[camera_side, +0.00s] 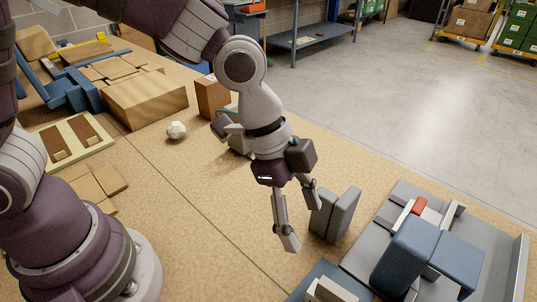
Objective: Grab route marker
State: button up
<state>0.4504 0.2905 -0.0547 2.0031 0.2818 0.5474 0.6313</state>
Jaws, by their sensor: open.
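My gripper (301,222) points down above the tan work surface, its two fingers apart and nothing between them. I cannot tell for sure which thing is the route marker. A small white faceted piece (176,130) lies on the surface to the left of my gripper. A small red piece (419,205) sits on the grey fixture at the right, partly hidden by a blue-grey block. An upright grey two-part block (334,214) stands close to the right of my fingertips; whether they touch is not clear.
The grey fixture (403,191) with blue-grey blocks (408,255) fills the lower right. A wooden box (146,98), a brown block (211,96) and a cream tray (86,125) stand at the left. Bare surface (185,185) lies between.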

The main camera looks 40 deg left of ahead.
aim_at(323, 279)
jog(key=d+f+m, duration=0.1)
jog(key=s+d+f+m+g, duration=0.1)
jog(key=d, duration=0.1)
jog(key=shift+f, duration=0.3)
jog(key=x, duration=1)
jog(key=shift+s+d, duration=0.1)
jog(key=shift+d, duration=0.3)
jog(key=shift+c, duration=0.3)
grip_shut()
